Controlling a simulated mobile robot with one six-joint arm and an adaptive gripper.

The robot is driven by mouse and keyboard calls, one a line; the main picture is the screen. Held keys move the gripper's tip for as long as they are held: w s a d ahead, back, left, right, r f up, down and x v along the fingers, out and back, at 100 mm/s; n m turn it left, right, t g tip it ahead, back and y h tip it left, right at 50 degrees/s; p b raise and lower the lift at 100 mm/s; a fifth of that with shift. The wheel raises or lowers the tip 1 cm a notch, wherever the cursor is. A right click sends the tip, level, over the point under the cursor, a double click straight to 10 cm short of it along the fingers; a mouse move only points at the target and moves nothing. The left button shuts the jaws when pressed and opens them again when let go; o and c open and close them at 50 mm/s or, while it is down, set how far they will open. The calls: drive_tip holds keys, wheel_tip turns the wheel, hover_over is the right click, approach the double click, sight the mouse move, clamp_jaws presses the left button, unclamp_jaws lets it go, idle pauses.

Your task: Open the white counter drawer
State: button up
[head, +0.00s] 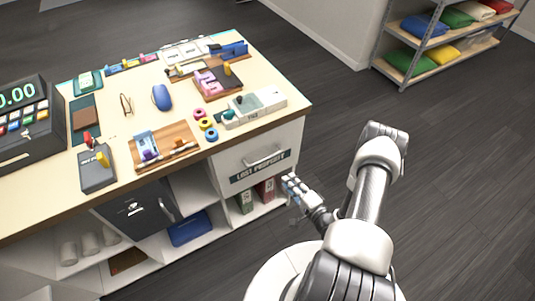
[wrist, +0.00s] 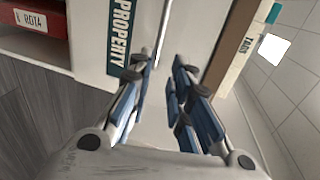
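The white counter drawer (head: 237,165) is at the right end of the counter, under the top, and looks shut. Its front carries a dark green "LOST PROPERTY" label (head: 258,172) and a pale bar handle (head: 265,158). In the wrist view the white drawer front (wrist: 90,45), the label (wrist: 121,30) and the thin handle bar (wrist: 163,28) show sideways. My gripper (head: 289,181) is in front of the drawer's lower right part. In the wrist view my gripper (wrist: 162,68) is open, its blue-padded fingers apart, with the handle lying ahead between them. Contact with the handle cannot be told.
The wooden counter top (head: 231,139) overhangs above the drawer and holds many small items. Open shelves with boxes (head: 265,190) lie below the drawer. A dark grey cabinet door (head: 140,211) is to the left. The floor (head: 450,190) to the right is clear.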

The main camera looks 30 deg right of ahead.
sight(268, 157)
drive_tip(key=b+x, duration=0.3)
drive_tip(key=x, duration=1.4)
drive_tip(key=shift+w+b, duration=0.1)
drive_tip(key=shift+b, duration=0.2)
drive_tip(key=shift+c, duration=0.3)
clamp_jaws()
